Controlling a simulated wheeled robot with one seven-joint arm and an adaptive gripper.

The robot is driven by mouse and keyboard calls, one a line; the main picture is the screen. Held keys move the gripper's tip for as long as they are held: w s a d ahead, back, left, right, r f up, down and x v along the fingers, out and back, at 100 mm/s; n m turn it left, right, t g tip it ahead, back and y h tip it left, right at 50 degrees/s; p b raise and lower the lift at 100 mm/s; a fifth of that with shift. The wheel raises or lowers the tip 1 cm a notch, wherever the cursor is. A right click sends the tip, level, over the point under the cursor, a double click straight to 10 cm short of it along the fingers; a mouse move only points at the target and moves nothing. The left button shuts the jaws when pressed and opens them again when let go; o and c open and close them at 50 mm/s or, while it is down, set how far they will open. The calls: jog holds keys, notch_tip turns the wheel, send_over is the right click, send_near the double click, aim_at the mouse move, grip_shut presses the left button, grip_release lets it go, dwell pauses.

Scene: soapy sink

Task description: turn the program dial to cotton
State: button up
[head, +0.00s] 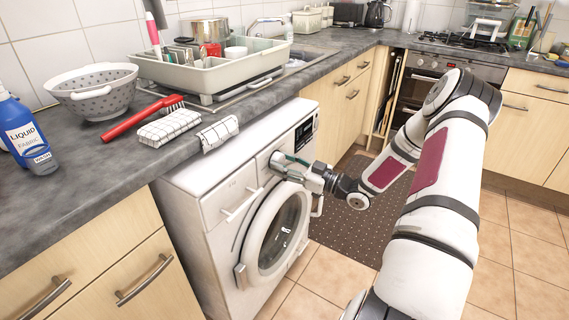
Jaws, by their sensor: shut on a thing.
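The white washing machine (215,178) stands under the worktop, with its round door (247,243) facing the floor space. A dark display (304,133) is at the right of its control panel, and a drawer handle (240,205) is at the left. My gripper (277,163) is at the middle of the panel, above the door. It is shut on the program dial, which the fingers almost wholly hide. The dial's pointer and the program markings, including cotton, cannot be read.
The door below my gripper appears closed. Above on the worktop (60,200) are a red brush (140,118), folded checked cloths (170,127), a colander (95,90) and a dish rack (215,77). Tiled floor and a dark mat (345,225) lie to the right.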

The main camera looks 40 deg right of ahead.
jog(key=o, duration=1.2)
jog(key=shift+c, duration=0.2)
jog(key=v, duration=1.2)
jog(key=shift+w, duration=0.1)
